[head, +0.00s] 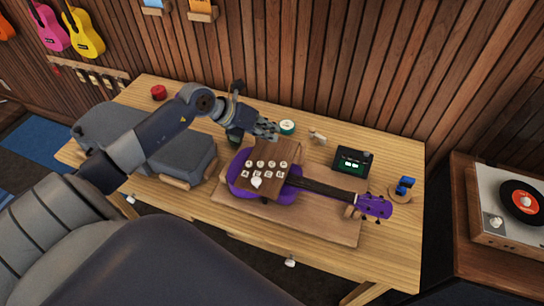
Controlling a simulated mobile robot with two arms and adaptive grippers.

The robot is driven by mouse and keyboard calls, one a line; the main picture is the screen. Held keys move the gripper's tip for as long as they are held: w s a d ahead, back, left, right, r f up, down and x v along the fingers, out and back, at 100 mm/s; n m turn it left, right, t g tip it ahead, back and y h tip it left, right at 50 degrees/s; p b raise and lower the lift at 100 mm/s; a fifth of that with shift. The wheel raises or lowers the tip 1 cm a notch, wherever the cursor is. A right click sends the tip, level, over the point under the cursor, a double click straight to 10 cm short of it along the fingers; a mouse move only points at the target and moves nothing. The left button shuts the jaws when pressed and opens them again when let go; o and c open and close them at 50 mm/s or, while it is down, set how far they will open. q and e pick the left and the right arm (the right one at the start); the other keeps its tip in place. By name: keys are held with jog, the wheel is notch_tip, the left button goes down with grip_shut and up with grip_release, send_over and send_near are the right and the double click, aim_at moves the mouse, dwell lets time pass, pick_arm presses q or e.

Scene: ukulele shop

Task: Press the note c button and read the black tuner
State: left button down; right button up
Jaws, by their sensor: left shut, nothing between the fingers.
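A purple ukulele (316,186) lies on a wooden board on the table, its neck to the right. A brown panel (273,187) with several small white lettered buttons sits over its body; the letters are too small to read surely. A black tuner (353,162) with a lit green display stands behind the neck; its reading is too small to make out. My left gripper (272,130) is shut and empty, above the table just behind the button panel, apart from the buttons. My right gripper is not in view.
The wooden table (398,150) also holds a grey case (180,150) at left, a red round tin (158,92), a white-topped round tin (287,127) and a blue item on a round stand (404,187). A record player (510,200) stands at right.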

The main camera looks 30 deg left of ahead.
pick_arm(q)
jog(key=shift+f, duration=0.1)
jog(key=b, duration=0.6)
send_over(270, 162)
notch_tip(270, 162, down, 8)
jog(key=shift+w+r, duration=0.1)
jog(key=shift+r, duration=0.05)
jog(key=shift+f, duration=0.45)
jog(key=shift+b, duration=0.3)
dwell(0.3)
jog(key=shift+f, duration=0.45)
